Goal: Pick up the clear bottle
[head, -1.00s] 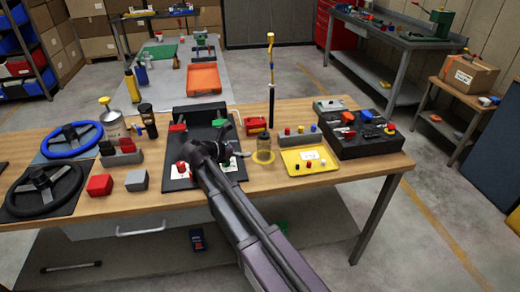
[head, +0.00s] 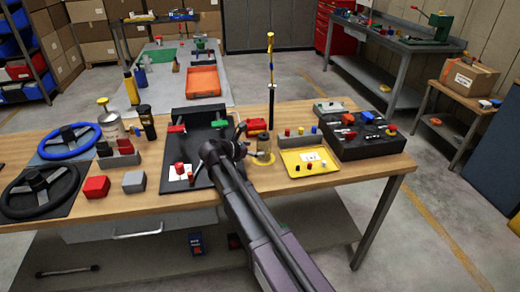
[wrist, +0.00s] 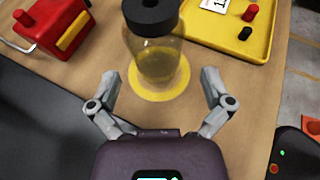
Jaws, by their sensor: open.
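The clear bottle (wrist: 157,55) stands upright on a yellow round mat (wrist: 160,97) on the wooden table, with a black cap on top and yellowish contents low inside. In the head view the bottle (head: 263,145) is partly hidden behind my gripper (head: 240,140), left of the yellow tray. In the wrist view my gripper (wrist: 160,95) is open, its two fingers spread to the left and right of the mat's near part. The bottle is just beyond the fingertips and nothing is held.
A yellow tray (head: 287,167) with small pegs is right of the bottle. A red toy-like box (wrist: 55,25) is at its left. A black panel box (head: 345,148) stands further right. A thin upright pole (head: 271,90) rises behind the bottle.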

